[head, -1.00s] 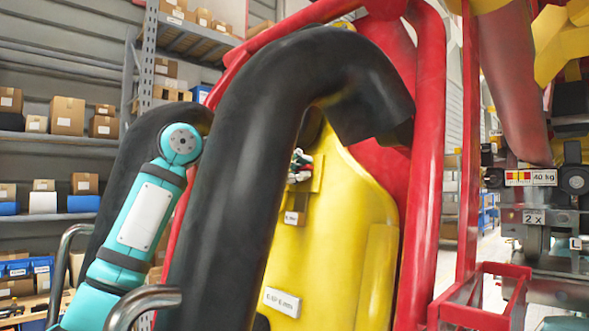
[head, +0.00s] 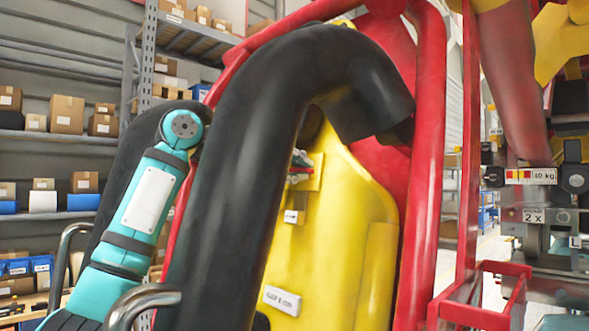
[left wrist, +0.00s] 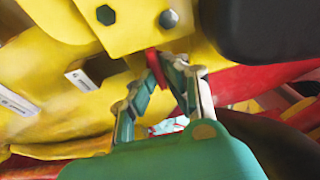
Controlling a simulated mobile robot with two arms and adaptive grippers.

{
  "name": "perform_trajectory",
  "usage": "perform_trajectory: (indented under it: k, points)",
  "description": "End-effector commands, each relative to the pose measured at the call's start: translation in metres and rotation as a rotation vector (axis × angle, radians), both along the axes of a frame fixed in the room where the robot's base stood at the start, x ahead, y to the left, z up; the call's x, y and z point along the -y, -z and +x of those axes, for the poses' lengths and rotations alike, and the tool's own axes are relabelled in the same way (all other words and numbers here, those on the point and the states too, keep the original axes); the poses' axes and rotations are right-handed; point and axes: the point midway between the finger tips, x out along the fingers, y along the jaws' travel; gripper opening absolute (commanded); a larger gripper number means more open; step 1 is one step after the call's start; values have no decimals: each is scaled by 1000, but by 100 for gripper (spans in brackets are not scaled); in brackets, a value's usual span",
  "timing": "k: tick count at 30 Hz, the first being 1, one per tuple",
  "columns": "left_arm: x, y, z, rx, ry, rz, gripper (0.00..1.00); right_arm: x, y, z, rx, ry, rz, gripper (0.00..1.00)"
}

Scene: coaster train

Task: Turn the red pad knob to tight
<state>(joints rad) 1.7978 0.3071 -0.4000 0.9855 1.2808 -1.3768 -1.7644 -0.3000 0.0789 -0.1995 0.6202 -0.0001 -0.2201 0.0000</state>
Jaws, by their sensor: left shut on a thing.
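The red pad knob shows as a small red piece (left wrist: 152,60) under a yellow bracket (left wrist: 135,22) in the left wrist view. My left gripper (left wrist: 163,64) is shut on it, its two teal fingers drawn together at the knob, which they partly hide. The knob's marking cannot be read. My right gripper is not in view.
A thick black shoulder restraint (head: 245,140) arches in front of my left arm and hides much of it. Red frame tubes (head: 428,170) stand right of the seat. A rig with a 40 kg label (head: 543,177) stands far right. Shelves with boxes are behind.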

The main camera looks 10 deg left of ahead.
Motion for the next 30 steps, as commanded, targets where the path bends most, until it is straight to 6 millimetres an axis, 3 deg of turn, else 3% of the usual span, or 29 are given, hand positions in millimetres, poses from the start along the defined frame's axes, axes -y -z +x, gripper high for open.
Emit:
perform_trajectory:
  k: [6, 7, 12, 23, 30]
  points:
    - [2, 3, 0, -4, 4, 7, 0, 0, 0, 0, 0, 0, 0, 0]
    - [2, 3, 0, -4, 4, 7, 11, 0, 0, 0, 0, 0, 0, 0]
    - [2, 3, 0, -4, 4, 6, 32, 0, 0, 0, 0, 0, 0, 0]
    - [-5, -1, -4, 0, -1, 2, 32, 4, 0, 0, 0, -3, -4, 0]
    - [-38, -11, -33, 1, 0, 2, 32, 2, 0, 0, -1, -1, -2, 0]
